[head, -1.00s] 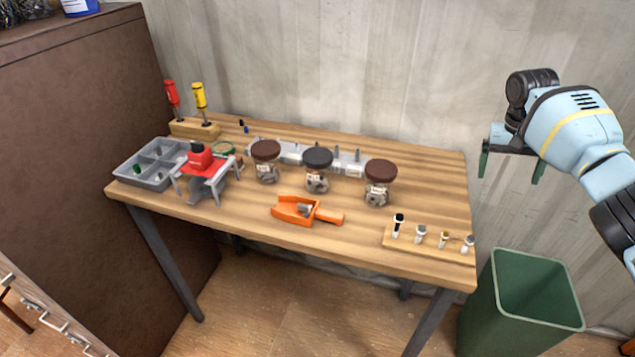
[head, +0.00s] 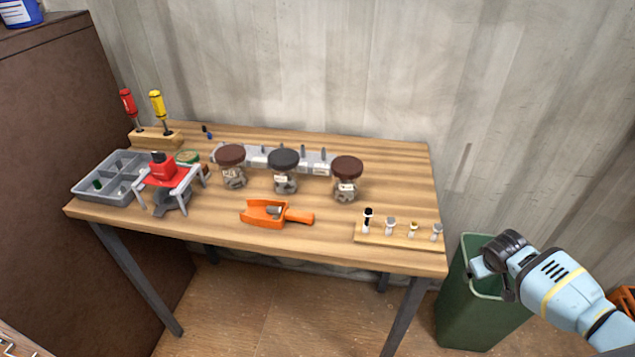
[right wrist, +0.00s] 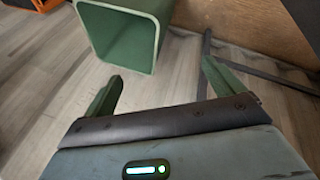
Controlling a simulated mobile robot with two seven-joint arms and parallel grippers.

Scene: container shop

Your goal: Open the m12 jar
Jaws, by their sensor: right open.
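Three glass jars with screw lids stand in a row on the wooden table: the left jar (head: 232,166) and right jar (head: 347,179) have brown lids, the middle jar (head: 285,170) a dark grey one. All lids are on. Each has a small label, too small to read, so I cannot tell which is m12. My right arm is at the lower right in the head view, over the green bin, its fingers hidden there. In the right wrist view my right gripper (right wrist: 158,90) is open and empty, pointing down past the bin. My left gripper is out of view.
An orange scoop (head: 264,213) lies in front of the jars. A bolt rack (head: 400,233) sits at the table's right front. A grey tray (head: 108,178), red-topped stand (head: 165,175) and screwdriver block (head: 155,138) are at left. The green bin (head: 455,310) stands right of the table.

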